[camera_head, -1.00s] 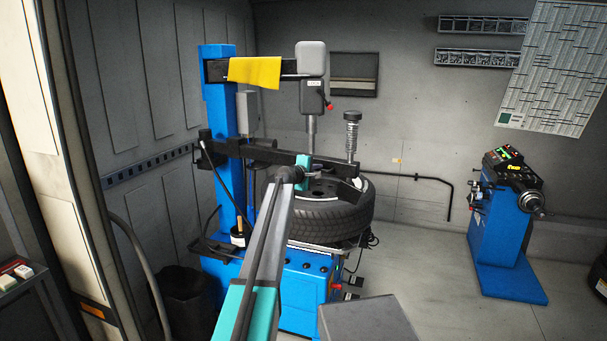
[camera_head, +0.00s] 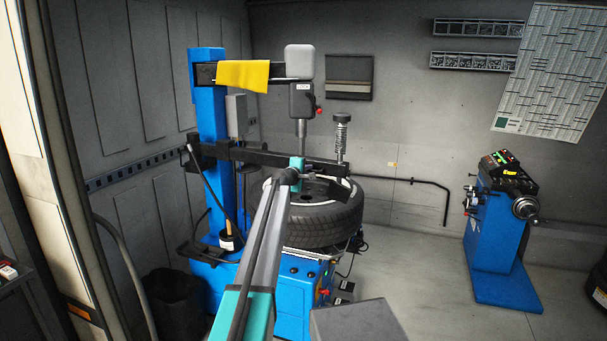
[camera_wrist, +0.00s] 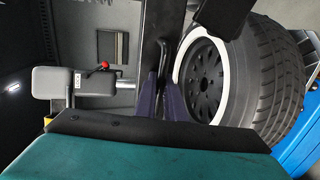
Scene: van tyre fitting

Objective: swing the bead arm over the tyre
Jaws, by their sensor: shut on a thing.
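The bead arm (camera_head: 262,156) is a black horizontal bar reaching from the blue post of the tyre changer, with a spring-topped upright (camera_head: 341,140) near its far end. The black tyre (camera_head: 330,225) lies flat on the changer below the bar's outer part. My gripper (camera_wrist: 164,88) is shut beside the bar; in the wrist view a thin grey bent rod (camera_wrist: 188,46) runs between its dark fingers, seemingly the bar's handle. The tyre also shows in the wrist view (camera_wrist: 277,80), with its pale rim edge.
The changer's upper arm carries a yellow cloth (camera_head: 242,76) and a grey head (camera_head: 301,98) with a red knob above the tyre. A black bin (camera_head: 173,300) stands at the left. A blue balancer (camera_head: 500,235) stands at the right, with clear floor between.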

